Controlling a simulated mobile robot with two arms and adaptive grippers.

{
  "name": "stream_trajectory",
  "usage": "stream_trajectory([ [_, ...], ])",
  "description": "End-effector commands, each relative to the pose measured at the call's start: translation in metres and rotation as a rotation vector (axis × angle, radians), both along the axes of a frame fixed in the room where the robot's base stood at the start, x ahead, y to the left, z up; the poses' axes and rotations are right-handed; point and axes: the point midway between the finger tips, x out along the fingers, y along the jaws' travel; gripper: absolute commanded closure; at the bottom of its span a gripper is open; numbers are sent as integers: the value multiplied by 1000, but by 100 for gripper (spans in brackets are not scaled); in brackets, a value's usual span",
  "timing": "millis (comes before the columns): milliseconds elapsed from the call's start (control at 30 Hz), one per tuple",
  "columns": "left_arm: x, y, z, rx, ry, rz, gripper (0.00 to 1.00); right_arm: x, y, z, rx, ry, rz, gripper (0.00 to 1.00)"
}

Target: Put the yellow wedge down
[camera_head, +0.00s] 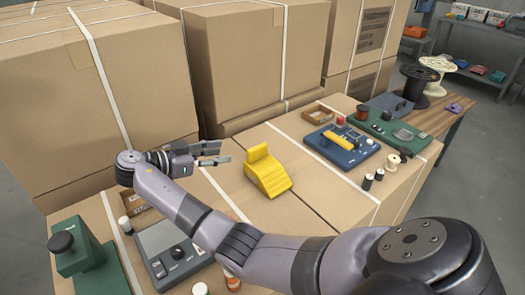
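The yellow wedge (272,177) rests on top of the cardboard box (312,215) near the middle of the head view. It has a raised block at its far end and a ribbed slope towards the near side. My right gripper (226,153) is just left of the wedge, with its fingers pointing right. Its two fingers are apart with nothing between them, so it is open, and a small gap shows between fingertips and wedge. My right arm reaches across the front of the view. My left gripper is not in view.
A blue device with a yellow part (338,157) and a green device (405,134) stand to the right. A grey scale (168,250) and a green device with a black knob (78,255) stand at the left front. Tall boxes (245,60) rise behind. Bare cardboard lies right of the wedge.

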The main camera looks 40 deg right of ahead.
Motion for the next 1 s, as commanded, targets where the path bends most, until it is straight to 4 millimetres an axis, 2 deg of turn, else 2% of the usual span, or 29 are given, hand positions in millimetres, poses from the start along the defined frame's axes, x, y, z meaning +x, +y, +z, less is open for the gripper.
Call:
stream_trajectory([
  [33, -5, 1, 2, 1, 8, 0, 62, -2, -14, -1, -6, 0, -3, 62],
  [300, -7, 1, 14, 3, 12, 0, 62, -8, -67, -18, -1, 3, -1, 62],
  [433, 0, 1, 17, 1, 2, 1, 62, -9, -82, -24, 0, 3, 1, 62],
  [667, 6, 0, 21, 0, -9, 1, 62, -10, -93, -28, 1, 3, 2, 62],
  [1000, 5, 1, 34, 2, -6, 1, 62, -14, -135, -42, 0, 3, 1, 62],
])
